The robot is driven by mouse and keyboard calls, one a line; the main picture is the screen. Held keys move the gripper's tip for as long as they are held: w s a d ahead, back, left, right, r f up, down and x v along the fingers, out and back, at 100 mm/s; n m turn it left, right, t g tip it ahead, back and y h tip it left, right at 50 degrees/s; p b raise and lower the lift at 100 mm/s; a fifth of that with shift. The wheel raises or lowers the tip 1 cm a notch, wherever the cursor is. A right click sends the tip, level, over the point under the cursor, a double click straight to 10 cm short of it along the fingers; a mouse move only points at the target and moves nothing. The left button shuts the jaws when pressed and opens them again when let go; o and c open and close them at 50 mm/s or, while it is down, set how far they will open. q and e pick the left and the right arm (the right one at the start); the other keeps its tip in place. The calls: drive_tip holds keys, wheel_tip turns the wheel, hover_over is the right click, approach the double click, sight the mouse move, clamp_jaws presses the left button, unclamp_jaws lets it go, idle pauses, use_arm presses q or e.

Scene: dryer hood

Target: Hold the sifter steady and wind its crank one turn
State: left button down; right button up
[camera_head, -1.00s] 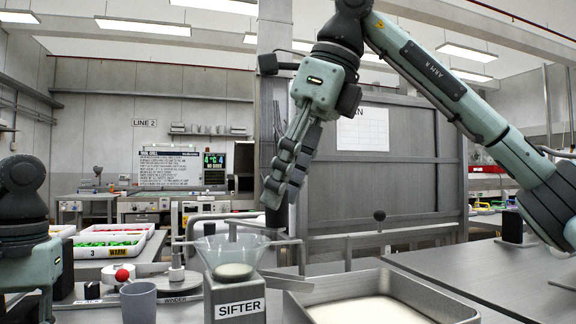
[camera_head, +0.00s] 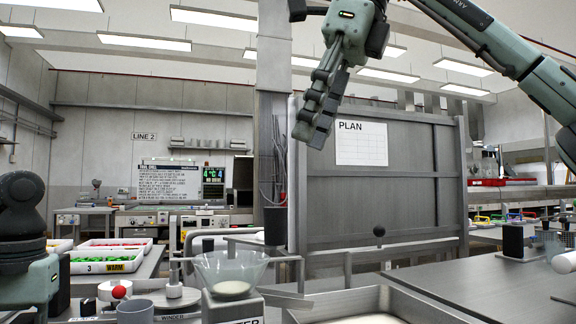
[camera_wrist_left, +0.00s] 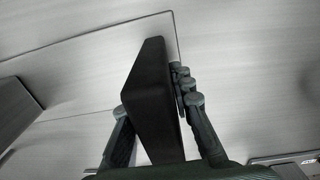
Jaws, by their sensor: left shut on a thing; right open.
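The sifter is a grey box with a partly cut-off label (camera_head: 233,307) and a clear bowl (camera_head: 230,268) holding pale powder; its lower part is out of frame. A red knob (camera_head: 119,292) on a pale base stands to its left, beside a round metal piece (camera_head: 175,293) near a WINDER label. I cannot tell which part is the sifter's crank. My right gripper (camera_head: 311,133) is open and empty, high above and right of the sifter. My left gripper (camera_wrist_left: 152,100) is shut on a black slab (camera_wrist_left: 152,85) in the left wrist view. In the head view its fingers are hidden.
A grey cup (camera_head: 135,312) stands in front of the red knob. A metal tray (camera_head: 430,304) with pale contents is right of the sifter. A grey panel (camera_head: 405,205) with a PLAN sheet stands behind. The right bench top (camera_head: 480,283) is largely clear.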

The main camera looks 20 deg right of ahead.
drive_tip(key=shift+c, duration=1.1)
drive_tip(key=a+m+h, duration=0.1)
drive_tip(key=a+m, duration=0.1)
drive_tip(key=a, duration=0.1)
drive_tip(key=a+f+m+h, duration=0.1)
drive_tip(key=a+m, duration=0.1)
drive_tip(key=a, duration=0.1)
drive_tip(key=w+a+f+m, duration=0.1)
drive_tip(key=a+m, duration=0.1)
drive_tip(key=a, duration=0.1)
drive_tip(key=shift+a+m+g+h, duration=0.3)
drive_tip(key=shift+a+m+h, duration=0.1)
clamp_jaws()
drive_tip(key=s+x, duration=0.1)
drive_tip(key=x, duration=0.7)
drive_tip(key=shift+s+f, duration=0.25)
drive_tip(key=shift+f, duration=0.35)
drive_tip(key=shift+d, duration=0.15)
